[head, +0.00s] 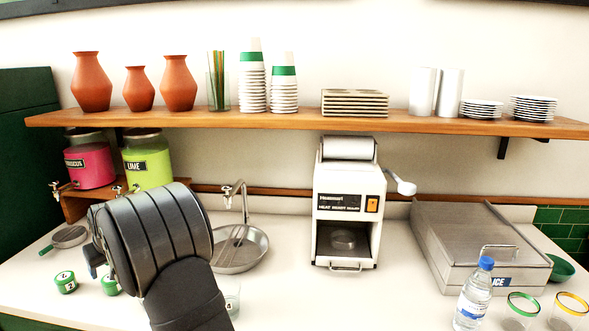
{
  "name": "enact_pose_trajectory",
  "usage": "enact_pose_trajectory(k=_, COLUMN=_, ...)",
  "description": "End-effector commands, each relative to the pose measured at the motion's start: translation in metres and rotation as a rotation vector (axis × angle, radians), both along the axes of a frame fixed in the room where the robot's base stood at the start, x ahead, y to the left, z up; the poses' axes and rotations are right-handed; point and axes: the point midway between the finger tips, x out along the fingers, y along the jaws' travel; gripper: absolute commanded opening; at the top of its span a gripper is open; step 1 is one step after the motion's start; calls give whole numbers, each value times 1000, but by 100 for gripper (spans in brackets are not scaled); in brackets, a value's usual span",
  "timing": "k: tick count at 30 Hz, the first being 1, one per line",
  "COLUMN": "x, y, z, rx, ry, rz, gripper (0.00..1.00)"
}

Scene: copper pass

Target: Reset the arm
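My arm rises from the bottom of the head view, left of the middle. Its thick grey ribbed part and dark lower link stand in front of the white counter (300,285). A small dark part pokes out at the arm's left side, but I cannot make out any fingers. My gripper's fingertips do not show, so whether it holds anything is hidden. The arm partly covers a small sink (254,257) and a clear glass (231,296).
A white shaved-ice machine (331,193) stands mid-counter. Right of it are a lidded ice bin (470,240), a water bottle (474,296) and two rimmed glasses (519,311). Green-labelled tins (66,282) and syrup jars (148,160) sit left. A loaded wooden shelf (300,123) runs above.

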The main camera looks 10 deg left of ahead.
Motion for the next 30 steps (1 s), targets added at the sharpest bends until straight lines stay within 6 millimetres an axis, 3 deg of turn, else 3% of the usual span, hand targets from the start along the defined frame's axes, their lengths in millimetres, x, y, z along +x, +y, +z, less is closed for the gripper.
enact_pose_trajectory(k=1, x=3, y=5, z=-12, rx=-4, ry=3, rz=1, gripper=71)
enact_pose_trajectory(k=17, x=28, y=44, z=-95, rx=-2, ry=2, rz=1, gripper=71)
enact_pose_trajectory(k=23, x=28, y=44, z=-48, rx=4, ry=-3, rz=0, gripper=71)
enact_pose_trajectory(k=30, x=42, y=4, z=-23, rx=2, ry=0, rz=-4, gripper=71)
